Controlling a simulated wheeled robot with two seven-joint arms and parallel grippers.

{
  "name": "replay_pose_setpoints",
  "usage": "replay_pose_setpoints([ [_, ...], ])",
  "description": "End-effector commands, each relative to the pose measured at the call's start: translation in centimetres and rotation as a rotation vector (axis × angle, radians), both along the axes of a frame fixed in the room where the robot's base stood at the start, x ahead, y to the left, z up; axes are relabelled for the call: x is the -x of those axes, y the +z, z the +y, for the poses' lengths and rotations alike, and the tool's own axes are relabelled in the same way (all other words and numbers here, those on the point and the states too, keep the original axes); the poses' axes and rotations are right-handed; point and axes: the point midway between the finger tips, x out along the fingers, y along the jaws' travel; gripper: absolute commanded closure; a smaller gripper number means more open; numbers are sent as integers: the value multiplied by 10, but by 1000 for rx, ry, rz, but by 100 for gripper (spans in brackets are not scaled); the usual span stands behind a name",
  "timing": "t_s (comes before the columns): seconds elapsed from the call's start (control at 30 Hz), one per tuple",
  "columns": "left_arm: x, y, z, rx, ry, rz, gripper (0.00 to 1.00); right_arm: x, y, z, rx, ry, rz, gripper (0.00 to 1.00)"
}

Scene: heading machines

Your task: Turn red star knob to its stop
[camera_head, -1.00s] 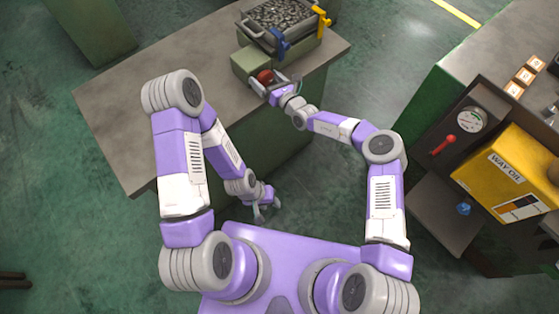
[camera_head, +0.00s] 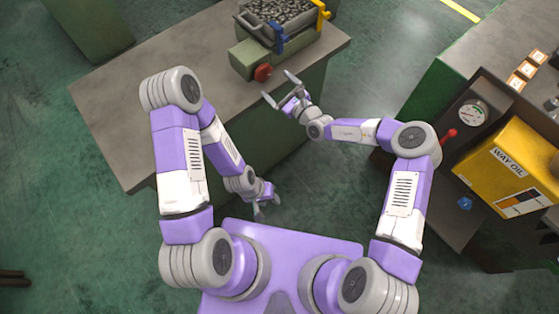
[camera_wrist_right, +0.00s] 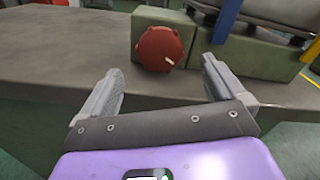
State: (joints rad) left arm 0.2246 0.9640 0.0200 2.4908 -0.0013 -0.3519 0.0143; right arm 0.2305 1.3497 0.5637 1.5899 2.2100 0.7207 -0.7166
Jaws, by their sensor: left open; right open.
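The red star knob (camera_head: 263,72) sits on the front of a green block (camera_head: 243,57) on the workbench. In the right wrist view the knob (camera_wrist_right: 161,48) faces me, with a white mark pointing to its lower right. My right gripper (camera_head: 278,86) is open and empty, in front of the knob and apart from it. In the right wrist view its two fingers (camera_wrist_right: 160,84) are spread wide below the knob, which shows between them. My left gripper (camera_head: 266,209) is open and empty, low beside the bench and far from the knob.
A metal tray of small parts (camera_head: 280,15) stands behind the block, with blue (camera_head: 279,38) and yellow (camera_head: 322,10) brackets. The bench top (camera_head: 190,75) left of the block is clear. At right stand a yellow way oil container (camera_head: 508,167), a gauge (camera_head: 473,113) and a red lever (camera_head: 448,136).

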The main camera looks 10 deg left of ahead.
Motion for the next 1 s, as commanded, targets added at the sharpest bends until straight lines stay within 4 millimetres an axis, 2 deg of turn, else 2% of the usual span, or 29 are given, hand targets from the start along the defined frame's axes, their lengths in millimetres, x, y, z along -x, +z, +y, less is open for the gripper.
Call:
replay_pose_setpoints([
  [0.23, 0, 2, 0, 0, 0, 0, 57, 44, -22, 12, 121, 174, -4, 3],
  [0.47, 0, 4, 0, 0, 0, 0, 57, 84, -45, 13, 240, 320, -5, 3],
  [0.77, 0, 6, 0, 0, 0, 0, 57, 135, -75, 3, 400, 491, -6, 3],
  [1.0, 0, 8, 0, 0, 0, 0, 57, 173, -99, -15, 532, 616, -12, 3],
])
